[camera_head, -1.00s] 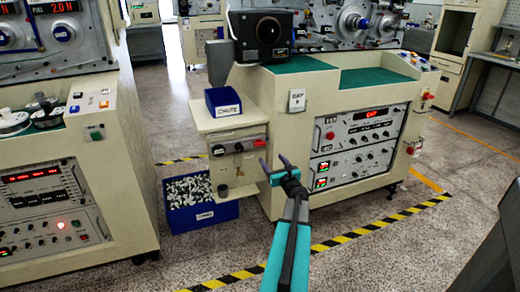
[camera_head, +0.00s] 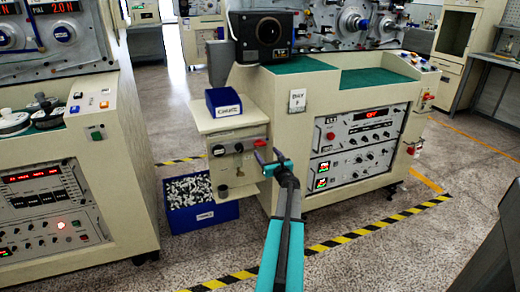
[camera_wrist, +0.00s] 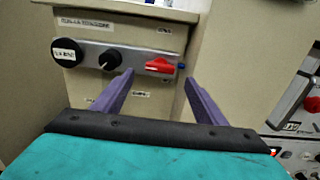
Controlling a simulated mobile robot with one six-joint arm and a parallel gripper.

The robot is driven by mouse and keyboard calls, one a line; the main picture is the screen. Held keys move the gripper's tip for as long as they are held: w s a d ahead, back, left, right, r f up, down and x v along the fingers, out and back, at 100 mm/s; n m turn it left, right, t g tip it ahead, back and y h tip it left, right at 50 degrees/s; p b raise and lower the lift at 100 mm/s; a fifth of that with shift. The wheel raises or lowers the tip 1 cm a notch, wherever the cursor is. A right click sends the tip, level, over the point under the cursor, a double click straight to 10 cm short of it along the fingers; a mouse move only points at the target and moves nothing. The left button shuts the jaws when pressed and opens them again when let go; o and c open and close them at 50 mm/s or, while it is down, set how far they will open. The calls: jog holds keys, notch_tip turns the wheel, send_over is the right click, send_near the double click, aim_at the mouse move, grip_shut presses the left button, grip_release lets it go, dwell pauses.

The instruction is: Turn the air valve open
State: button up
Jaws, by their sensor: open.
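The air valve is a small red handle (camera_wrist: 159,65) on a grey strip on the front of a cream side cabinet. It lies roughly level in the wrist view, and a blue fitting sits at its right end. In the head view the red handle (camera_head: 260,143) shows just above my fingertips. My gripper (camera_head: 270,157) is open and empty. In the wrist view its two purple fingers (camera_wrist: 155,82) point at the panel, one on each side of the handle. I see no contact, but the exact gap is hard to tell.
A black knob (camera_wrist: 110,60) and a round labelled button (camera_wrist: 67,52) sit left of the valve. A blue box (camera_head: 223,101) stands on the cabinet top. A blue bin of small parts (camera_head: 200,198) is on the floor below. The larger machine (camera_head: 345,140) stands to the right.

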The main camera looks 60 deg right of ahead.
aim_at(261, 146)
jog(key=shift+x, duration=3.55)
